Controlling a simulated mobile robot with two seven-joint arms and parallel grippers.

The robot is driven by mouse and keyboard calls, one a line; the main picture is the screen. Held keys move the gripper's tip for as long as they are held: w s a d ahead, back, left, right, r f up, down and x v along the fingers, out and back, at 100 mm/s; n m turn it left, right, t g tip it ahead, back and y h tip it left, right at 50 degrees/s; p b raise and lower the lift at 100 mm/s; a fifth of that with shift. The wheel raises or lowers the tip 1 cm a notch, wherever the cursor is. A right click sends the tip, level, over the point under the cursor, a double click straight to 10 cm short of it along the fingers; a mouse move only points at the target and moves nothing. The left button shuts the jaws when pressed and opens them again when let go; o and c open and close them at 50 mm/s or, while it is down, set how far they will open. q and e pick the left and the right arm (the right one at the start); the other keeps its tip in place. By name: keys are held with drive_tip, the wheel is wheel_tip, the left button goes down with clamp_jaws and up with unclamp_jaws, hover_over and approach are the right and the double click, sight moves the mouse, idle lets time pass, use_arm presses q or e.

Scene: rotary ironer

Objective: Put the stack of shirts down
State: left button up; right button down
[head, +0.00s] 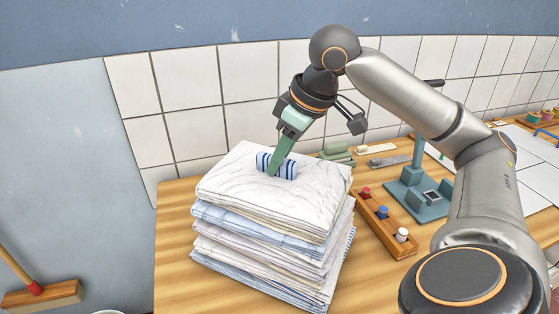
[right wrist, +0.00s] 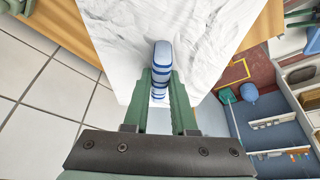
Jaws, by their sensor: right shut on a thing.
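A thick stack of folded shirts (head: 268,240) is at the front left of the wooden table (head: 172,235), white on top with pale blue, lilac and striped layers below. Its lowest edge runs near the bottom of the head view, and I cannot tell whether it rests on the wood. A small blue-and-white striped piece (head: 289,169) is on the middle of the top shirt. My right gripper (head: 275,168) comes down from above, its green fingers shut on this piece. The right wrist view shows the striped piece (right wrist: 162,55) between the fingertips, over white cloth (right wrist: 120,45). My left gripper is out of view.
A wooden rack of small coloured-top bottles (head: 384,222) stands close right of the stack. A green stand (head: 412,192) and a green block (head: 337,154) are behind it. A tiled wall (head: 193,135) backs the table. A brush head (head: 42,295) is at lower left.

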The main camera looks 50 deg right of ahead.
drive_tip(key=shift+r, duration=0.1)
drive_tip(key=c, duration=0.7)
unclamp_jaws()
